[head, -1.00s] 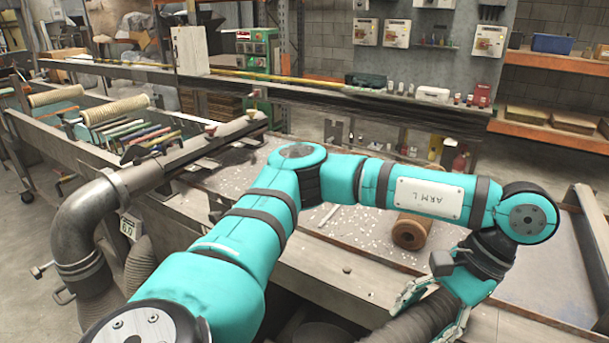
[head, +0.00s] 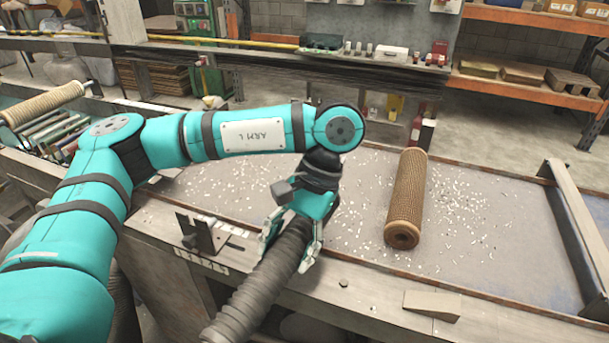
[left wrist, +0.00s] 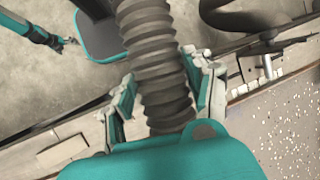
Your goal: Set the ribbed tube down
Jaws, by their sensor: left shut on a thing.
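The ribbed tube (head: 254,296) is grey, thick and flexible-looking. In the head view it runs from my left gripper (head: 289,257) down and left past the bench's front edge. My left gripper is shut around its upper end, with fingers on both sides, above the bench's front edge. In the left wrist view the tube (left wrist: 152,50) passes between the gripper's fingers (left wrist: 162,82) and out of the top. A teal arm at that view's top left looks like my right arm; its gripper (left wrist: 66,43) is too small to read.
A tan mesh tube (head: 408,198) lies on the grey bench top (head: 480,250) among white scraps. A dark bracket (head: 200,236) and a pale wedge (head: 432,305) sit on the front ledge.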

